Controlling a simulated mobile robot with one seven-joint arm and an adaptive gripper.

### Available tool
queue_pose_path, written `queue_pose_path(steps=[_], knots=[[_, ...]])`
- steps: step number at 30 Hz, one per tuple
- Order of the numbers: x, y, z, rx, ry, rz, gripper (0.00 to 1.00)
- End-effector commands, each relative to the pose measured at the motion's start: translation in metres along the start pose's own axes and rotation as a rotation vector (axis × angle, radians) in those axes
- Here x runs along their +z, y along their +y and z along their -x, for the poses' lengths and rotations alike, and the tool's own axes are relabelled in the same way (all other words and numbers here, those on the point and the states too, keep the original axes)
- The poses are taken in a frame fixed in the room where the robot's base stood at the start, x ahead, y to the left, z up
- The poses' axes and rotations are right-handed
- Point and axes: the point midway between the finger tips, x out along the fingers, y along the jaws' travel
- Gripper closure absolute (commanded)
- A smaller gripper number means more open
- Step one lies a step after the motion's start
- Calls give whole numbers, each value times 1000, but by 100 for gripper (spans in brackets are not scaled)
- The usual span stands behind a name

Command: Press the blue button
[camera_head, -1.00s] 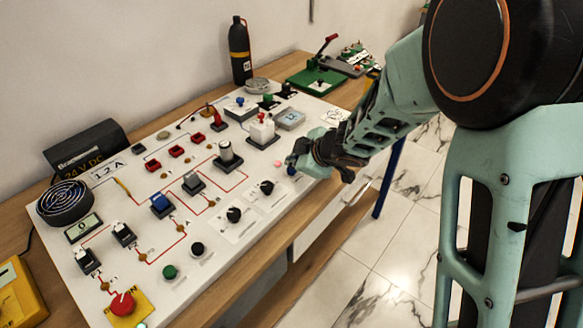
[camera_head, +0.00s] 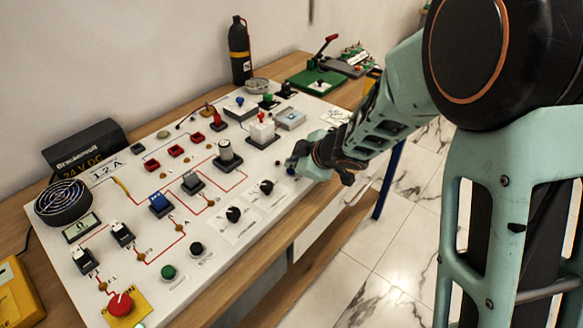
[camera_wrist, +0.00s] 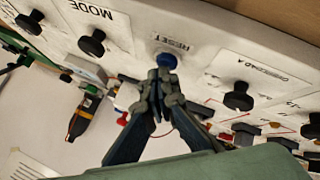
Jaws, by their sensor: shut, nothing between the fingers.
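The blue button (camera_wrist: 166,61) is a small round cap labelled RESET on the white panel (camera_head: 225,255). In the wrist view it sits just beyond my fingertips (camera_wrist: 158,80); I cannot tell whether they touch it. In the head view my gripper (camera_head: 294,163) is low over the panel's right edge and largely covers the button. The fingers are together with nothing between them.
A black knob (camera_wrist: 237,96) is on one side of the button and another knob (camera_wrist: 92,43) by the MODE label on the other. The panel also holds a blue rocker switch (camera_head: 160,204), a red emergency button (camera_head: 120,303) and several other controls.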

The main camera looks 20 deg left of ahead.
Motion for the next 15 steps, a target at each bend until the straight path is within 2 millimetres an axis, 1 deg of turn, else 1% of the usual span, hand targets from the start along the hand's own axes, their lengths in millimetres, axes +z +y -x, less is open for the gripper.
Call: queue_pose_path(steps=[8,15], knots=[[0,0,1,-1,-2,-1,100],[-6,6,10,-1,-3,-1,100]])
